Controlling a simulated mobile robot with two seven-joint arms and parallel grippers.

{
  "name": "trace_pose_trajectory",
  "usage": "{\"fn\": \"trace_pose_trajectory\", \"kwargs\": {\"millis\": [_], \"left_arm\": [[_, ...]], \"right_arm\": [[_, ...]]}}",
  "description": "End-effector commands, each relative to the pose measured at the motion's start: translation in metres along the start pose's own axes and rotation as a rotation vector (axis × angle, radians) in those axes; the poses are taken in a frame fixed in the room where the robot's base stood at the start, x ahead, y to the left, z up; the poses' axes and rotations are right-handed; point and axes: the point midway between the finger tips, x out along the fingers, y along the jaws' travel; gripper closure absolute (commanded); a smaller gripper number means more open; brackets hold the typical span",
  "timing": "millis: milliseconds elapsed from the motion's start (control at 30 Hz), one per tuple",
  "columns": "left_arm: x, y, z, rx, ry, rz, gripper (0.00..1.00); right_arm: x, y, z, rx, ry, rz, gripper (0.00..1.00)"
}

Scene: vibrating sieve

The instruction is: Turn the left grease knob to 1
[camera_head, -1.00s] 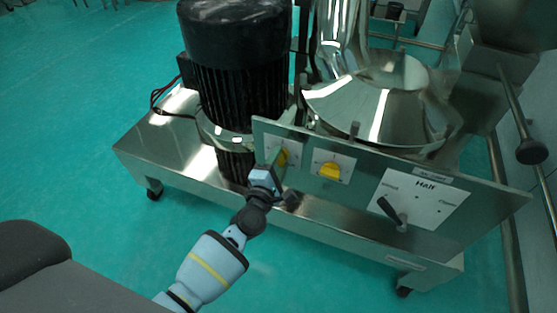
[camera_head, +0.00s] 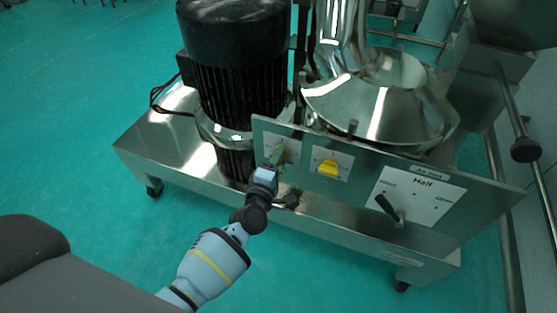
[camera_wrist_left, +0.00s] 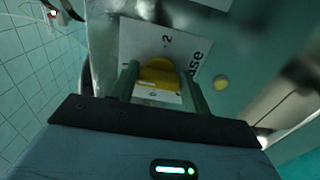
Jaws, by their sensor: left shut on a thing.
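The left grease knob is yellow and sits on a white label plate on the steel front panel. My left gripper (camera_head: 278,156) is at this knob and mostly covers it in the head view. In the left wrist view the yellow knob (camera_wrist_left: 158,76) lies between the two green fingers, and the gripper is shut on it. Beside it the label (camera_wrist_left: 165,40) shows a "2" and letters ending in "ase", tilted. Which mark the knob points to I cannot tell. My right gripper is not in view.
A second yellow knob (camera_head: 328,168) is on its own white plate just to the right. Further right is a black lever (camera_head: 389,207) on a plate marked "Half". A black motor (camera_head: 238,75) and a shiny steel bowl (camera_head: 375,108) stand behind the panel (camera_head: 357,187).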

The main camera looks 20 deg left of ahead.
Motion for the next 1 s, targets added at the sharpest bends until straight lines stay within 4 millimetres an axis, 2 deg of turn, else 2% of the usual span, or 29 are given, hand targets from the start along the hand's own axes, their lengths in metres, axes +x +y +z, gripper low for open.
{"fn": "trace_pose_trajectory", "kwargs": {"millis": [67,100,267,633,1000], "left_arm": [[-0.001,-0.001,0.0,-0.001,0.0,-0.003,0.76],[-0.001,-0.002,0.0,-0.001,0.0,-0.003,0.52],[-0.001,-0.001,0.0,-0.002,0.0,-0.002,0.31],[-0.005,0.0,0.0,-0.002,0.0,0.0,0.31],[-0.056,0.0,0.0,-0.002,0.0,-0.002,0.31]], "right_arm": [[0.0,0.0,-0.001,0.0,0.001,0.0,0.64],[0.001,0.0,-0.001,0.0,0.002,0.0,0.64],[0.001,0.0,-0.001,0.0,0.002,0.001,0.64],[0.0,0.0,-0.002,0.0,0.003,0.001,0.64],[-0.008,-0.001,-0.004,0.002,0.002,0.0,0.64]]}}
